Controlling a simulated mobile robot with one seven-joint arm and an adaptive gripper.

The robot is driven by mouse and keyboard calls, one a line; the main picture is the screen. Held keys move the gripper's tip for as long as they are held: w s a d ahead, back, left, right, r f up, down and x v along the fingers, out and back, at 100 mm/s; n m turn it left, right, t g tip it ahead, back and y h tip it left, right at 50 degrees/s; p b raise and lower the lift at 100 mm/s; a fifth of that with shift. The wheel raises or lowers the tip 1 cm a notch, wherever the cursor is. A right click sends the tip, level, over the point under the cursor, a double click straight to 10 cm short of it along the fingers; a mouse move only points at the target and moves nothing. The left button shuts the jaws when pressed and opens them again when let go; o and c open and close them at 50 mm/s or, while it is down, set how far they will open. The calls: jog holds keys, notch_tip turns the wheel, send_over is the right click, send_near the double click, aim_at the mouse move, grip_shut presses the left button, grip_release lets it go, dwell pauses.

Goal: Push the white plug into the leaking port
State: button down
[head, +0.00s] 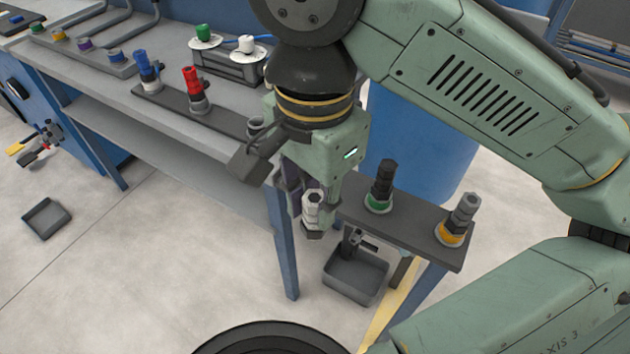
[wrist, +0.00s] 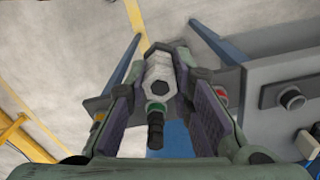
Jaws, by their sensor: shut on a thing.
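My gripper (head: 318,205) is shut on a white plug (head: 313,212) with a hexagonal shape, and holds it in the air in front of the small grey shelf (head: 415,235). In the wrist view the plug (wrist: 160,72) sits between the two finger pads of my gripper (wrist: 160,85). I see no dripping, so I cannot tell which port leaks. The shelf behind the gripper is partly hidden.
A grey bin (head: 355,277) is on the floor below the shelf. The bench at the left carries a blue fitting (head: 145,66), a red fitting (head: 192,82), and a green knob (head: 204,33) and a white knob (head: 246,44) on white discs. A blue barrel (head: 425,140) stands behind the shelf.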

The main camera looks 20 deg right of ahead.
jog(key=shift+r, duration=0.1)
notch_tip(320, 180, up, 8)
jog(key=p, duration=0.8)
dwell(0.4)
